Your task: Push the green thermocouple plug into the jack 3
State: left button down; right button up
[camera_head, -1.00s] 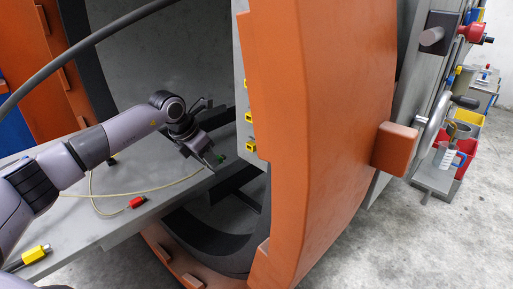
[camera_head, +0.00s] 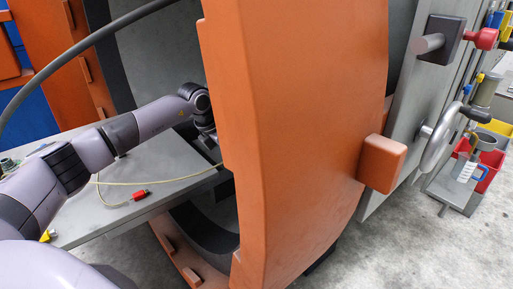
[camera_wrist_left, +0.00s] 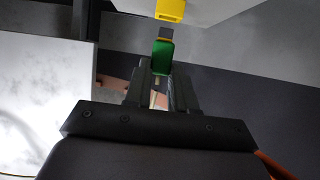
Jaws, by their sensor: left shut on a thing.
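In the left wrist view my left gripper (camera_wrist_left: 161,88) is shut on the green thermocouple plug (camera_wrist_left: 162,57). The plug points up the picture toward a yellow jack (camera_wrist_left: 170,10) on the grey panel. The plug's grey front end lies just below the jack; I cannot tell whether they touch. Which jack number this is cannot be read. In the head view my left arm (camera_head: 165,113) reaches behind the orange frame, which hides the gripper's tips, the plug and the jacks. My right gripper is in neither view.
A red plug (camera_head: 140,194) on a pale cable lies on the grey shelf (camera_head: 100,222). The large orange frame (camera_head: 290,130) stands right of my left arm. A crank wheel (camera_head: 437,130) and colored bins (camera_head: 488,165) are at the far right.

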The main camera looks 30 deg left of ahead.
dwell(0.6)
pick_arm(q)
jog(key=shift+w+d, duration=0.2)
jog(key=shift+w, duration=0.4)
jog(key=shift+w+d, duration=0.2)
jog(key=shift+w, duration=0.4)
dwell(0.5)
jog(key=c, duration=0.9)
grip_release()
jog(key=shift+o, duration=0.2)
jog(key=v, duration=0.7)
jog(key=shift+r, duration=0.1)
